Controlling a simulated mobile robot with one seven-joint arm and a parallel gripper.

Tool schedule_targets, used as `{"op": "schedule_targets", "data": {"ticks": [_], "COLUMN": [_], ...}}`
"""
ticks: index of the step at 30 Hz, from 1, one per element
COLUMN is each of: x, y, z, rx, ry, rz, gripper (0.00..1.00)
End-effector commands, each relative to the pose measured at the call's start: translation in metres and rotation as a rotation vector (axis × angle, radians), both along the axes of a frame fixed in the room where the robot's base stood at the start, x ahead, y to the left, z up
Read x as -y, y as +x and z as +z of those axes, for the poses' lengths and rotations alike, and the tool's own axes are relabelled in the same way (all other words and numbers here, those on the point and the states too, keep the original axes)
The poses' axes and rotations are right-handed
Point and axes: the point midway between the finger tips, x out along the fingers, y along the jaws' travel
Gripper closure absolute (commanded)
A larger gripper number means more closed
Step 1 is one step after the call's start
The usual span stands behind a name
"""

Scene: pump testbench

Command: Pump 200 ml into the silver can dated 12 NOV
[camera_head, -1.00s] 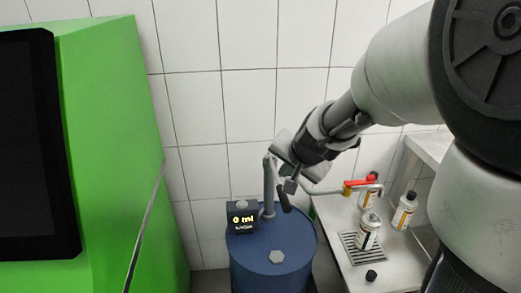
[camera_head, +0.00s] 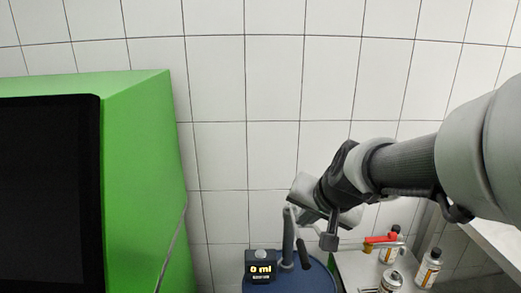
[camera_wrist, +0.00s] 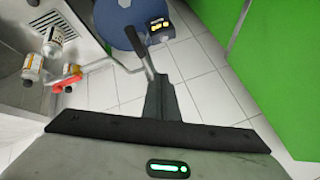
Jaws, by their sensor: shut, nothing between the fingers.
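A blue drum (camera_head: 305,281) carries a grey hand pump (camera_head: 288,238) with a dark lever handle (camera_head: 303,255). Its display (camera_head: 261,270) reads 0 ml. A spout with a red valve handle (camera_head: 380,239) reaches right over the bench. A silver can (camera_head: 391,281) stands below it, cut by the picture edge. More labelled cans stand behind (camera_head: 391,252) and to the right (camera_head: 430,268). No date is legible. My gripper (camera_head: 329,241) is shut and empty, right of the pump handle. In the wrist view, my gripper (camera_wrist: 160,98) overlaps the pump lever end; contact is unclear.
The green cabinet (camera_head: 140,150) with a dark screen fills the left. A tiled wall stands behind. The bench (camera_head: 352,271) is right of the drum. The wrist view shows bare tiled floor (camera_wrist: 205,90) between drum and cabinet.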

Motion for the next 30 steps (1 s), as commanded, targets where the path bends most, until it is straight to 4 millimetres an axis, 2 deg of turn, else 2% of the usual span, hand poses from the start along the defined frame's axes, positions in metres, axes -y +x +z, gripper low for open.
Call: {"op": "schedule_targets", "data": {"ticks": [1, 3, 6, 9, 12, 16, 23, 26, 30], "x": [-0.004, -0.004, 0.002, 0.011, 0.019, 0.023, 0.023, 0.022, 0.018], "y": [-0.026, -0.061, -0.107, -0.142, -0.163, -0.173, -0.173, -0.170, -0.155], "z": [0.038, 0.061, 0.084, 0.097, 0.102, 0.102, 0.101, 0.102, 0.104], "rx": [0.002, -0.018, -0.050, -0.081, -0.102, -0.116, -0.117, -0.124, -0.169], "ry": [-0.043, -0.112, -0.208, -0.288, -0.339, -0.364, -0.364, -0.378, -0.452], "rz": [0.065, 0.147, 0.235, 0.290, 0.317, 0.329, 0.330, 0.349, 0.465], "gripper": [1.00, 1.00, 1.00, 1.00, 1.00, 1.00, 1.00, 1.00, 1.00]}}
